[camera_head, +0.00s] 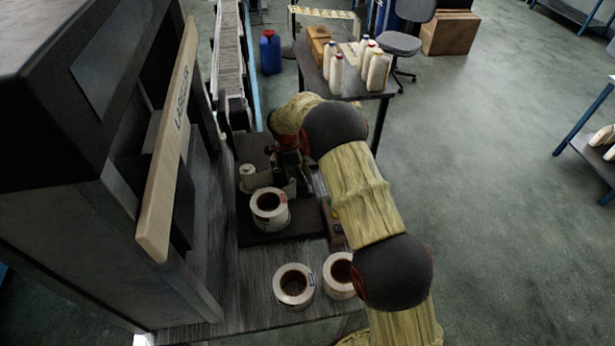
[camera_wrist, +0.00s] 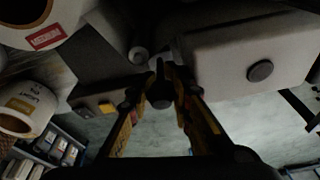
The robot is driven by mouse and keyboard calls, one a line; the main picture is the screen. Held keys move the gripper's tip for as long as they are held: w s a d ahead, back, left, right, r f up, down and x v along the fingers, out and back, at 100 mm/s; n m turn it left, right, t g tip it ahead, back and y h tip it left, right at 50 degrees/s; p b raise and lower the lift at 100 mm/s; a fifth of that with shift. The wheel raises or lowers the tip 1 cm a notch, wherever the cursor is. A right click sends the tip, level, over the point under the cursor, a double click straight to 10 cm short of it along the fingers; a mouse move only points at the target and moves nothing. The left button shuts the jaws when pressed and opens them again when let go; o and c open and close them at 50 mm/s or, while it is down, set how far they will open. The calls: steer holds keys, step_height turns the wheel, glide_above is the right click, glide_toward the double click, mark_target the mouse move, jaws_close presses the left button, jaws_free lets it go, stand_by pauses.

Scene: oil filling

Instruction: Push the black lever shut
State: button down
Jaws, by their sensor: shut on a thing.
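My gripper (camera_wrist: 161,78) reaches down over the labelling machine. In the wrist view its fingers are close together around a dark, rounded piece (camera_wrist: 160,98), which looks like the black lever. The fingers hide part of it, so its angle cannot be told. In the head view my gripper (camera_head: 289,160) is at the back of the machine's dark base plate (camera_head: 262,238), and the lever cannot be made out there. A pale machine housing (camera_wrist: 225,60) with a round black knob (camera_wrist: 260,71) is right of the fingers in the wrist view.
A large label roll (camera_head: 270,208) sits on the machine, with a smaller roll (camera_head: 247,178) behind it. Two loose rolls (camera_head: 294,286) (camera_head: 340,275) stand at the table's front. A conveyor (camera_head: 230,60) and a bottle table (camera_head: 345,85) are behind. A wooden-edged cabinet (camera_head: 170,140) borders the left.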

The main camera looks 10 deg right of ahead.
steer(key=shift+w+a, duration=0.1)
steer(key=shift+a, duration=0.3)
steer(key=c, duration=1.6)
jaws_free()
steer(key=shift+r, duration=0.15)
